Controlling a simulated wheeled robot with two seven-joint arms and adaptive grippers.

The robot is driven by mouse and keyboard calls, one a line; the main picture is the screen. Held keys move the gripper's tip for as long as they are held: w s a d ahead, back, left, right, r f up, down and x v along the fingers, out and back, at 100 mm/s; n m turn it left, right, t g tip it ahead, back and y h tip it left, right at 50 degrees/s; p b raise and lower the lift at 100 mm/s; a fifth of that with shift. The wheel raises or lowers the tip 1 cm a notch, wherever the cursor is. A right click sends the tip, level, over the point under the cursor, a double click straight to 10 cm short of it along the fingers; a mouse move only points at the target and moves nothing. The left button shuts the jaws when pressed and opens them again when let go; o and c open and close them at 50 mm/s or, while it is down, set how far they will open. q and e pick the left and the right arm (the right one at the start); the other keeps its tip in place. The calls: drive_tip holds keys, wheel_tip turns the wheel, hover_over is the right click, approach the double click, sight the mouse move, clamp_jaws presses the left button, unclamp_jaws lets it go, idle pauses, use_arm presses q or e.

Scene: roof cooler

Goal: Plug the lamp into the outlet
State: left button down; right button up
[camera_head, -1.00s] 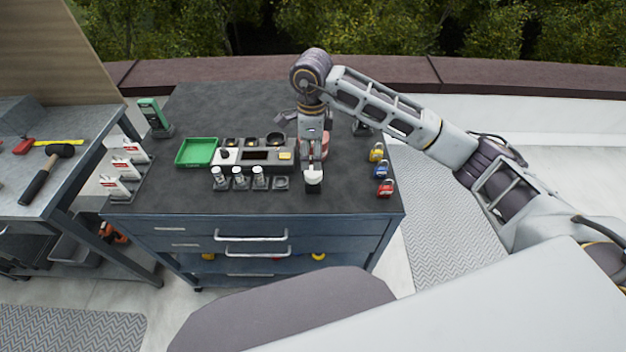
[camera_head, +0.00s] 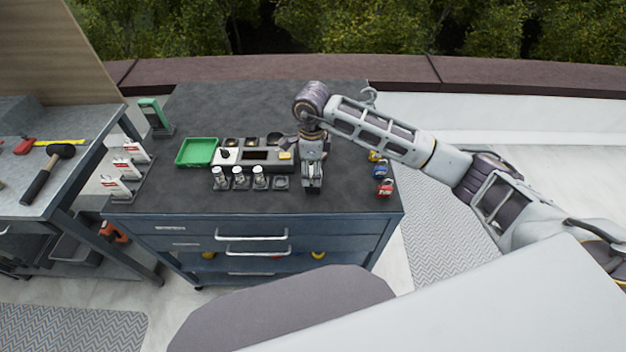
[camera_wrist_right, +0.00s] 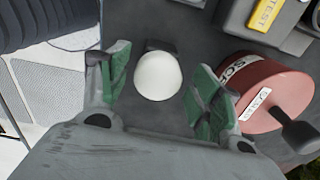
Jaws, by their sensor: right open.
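A white rounded bulb, which looks like the lamp (camera_wrist_right: 157,76), stands between the two green-padded fingers of my right gripper (camera_wrist_right: 161,90) in the right wrist view. Dark gaps show on both sides of it, so the fingers are open and apart from it. A dark piece lies just behind the bulb. In the head view my right gripper (camera_head: 312,187) points down over the front right of the cart top and hides the lamp. The test console (camera_head: 253,157) has several round dark sockets along its back; I cannot tell which one is the outlet. My left gripper is out of view.
Vials (camera_head: 239,178) stand in front of the console, a green tray (camera_head: 196,152) is left, and padlocks (camera_head: 381,170) are right.

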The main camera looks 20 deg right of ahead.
drive_tip(key=shift+f, duration=0.1)
drive_tip(key=shift+s+d+f+p, duration=0.1)
drive_tip(key=shift+f+p, duration=0.2)
drive_tip(key=shift+f, duration=1.35)
drive_tip(key=shift+f+p, duration=0.3)
drive_tip(key=shift+f, duration=0.55)
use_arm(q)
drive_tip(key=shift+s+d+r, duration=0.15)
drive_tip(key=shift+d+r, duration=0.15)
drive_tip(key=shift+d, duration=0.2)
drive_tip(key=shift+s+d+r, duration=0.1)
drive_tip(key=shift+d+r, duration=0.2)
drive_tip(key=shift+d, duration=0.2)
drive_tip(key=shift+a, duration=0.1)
